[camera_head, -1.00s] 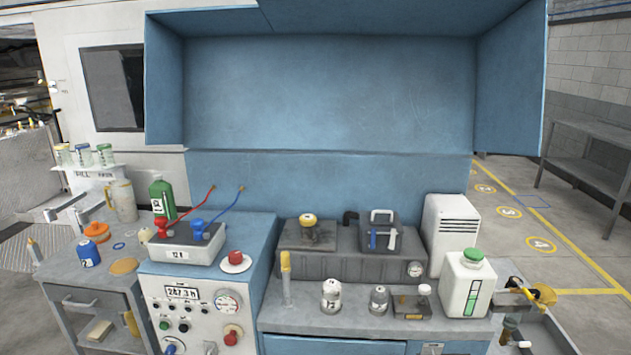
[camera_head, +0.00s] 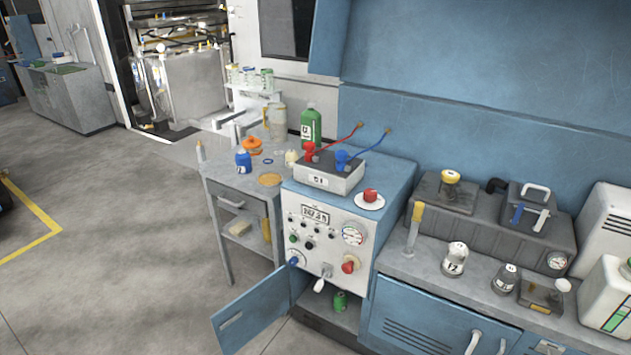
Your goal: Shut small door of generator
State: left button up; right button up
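The generator (camera_head: 327,238) is a blue cabinet with a white front panel of gauges, knobs and a display. Its small blue door (camera_head: 254,314) stands open, swung out to the left at the bottom of the cabinet. The door has a slot-like handle near its outer edge. Inside the open compartment a green can (camera_head: 340,301) stands on the floor. Neither of my grippers shows in the head view.
A grey side table (camera_head: 225,178) with bottles stands left of the generator. A blue workbench (camera_head: 428,318) with containers adjoins it on the right. The concrete floor (camera_head: 110,240) left of the open door is clear.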

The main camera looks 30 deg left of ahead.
aim_at(263, 302)
jog(key=j+z, duration=0.45)
jog(key=z, duration=0.15)
jog(key=k+j+z, duration=0.1)
jog(key=j, duration=0.65)
jog(key=k+j+z, duration=0.15)
jog(key=j, duration=0.25)
jog(key=k+j+z, duration=0.1)
jog(key=j, duration=0.3)
jog(key=k+j, duration=0.15)
jog(key=j, duration=0.2)
jog(key=k+j+z, duration=0.15)
jog(key=j, duration=0.2)
jog(key=k+j, duration=0.1)
jog(key=j, duration=0.25)
jog(key=k+j, duration=0.15)
jog(key=j, duration=0.2)
jog(key=k+j, duration=0.1)
jog(key=j, duration=0.25)
jog(key=k+j, duration=0.15)
jog(key=j, duration=0.2)
jog(key=k+j, duration=0.1)
jog(key=j, duration=0.3)
jog(key=k+j, duration=0.15)
jog(key=j, duration=0.2)
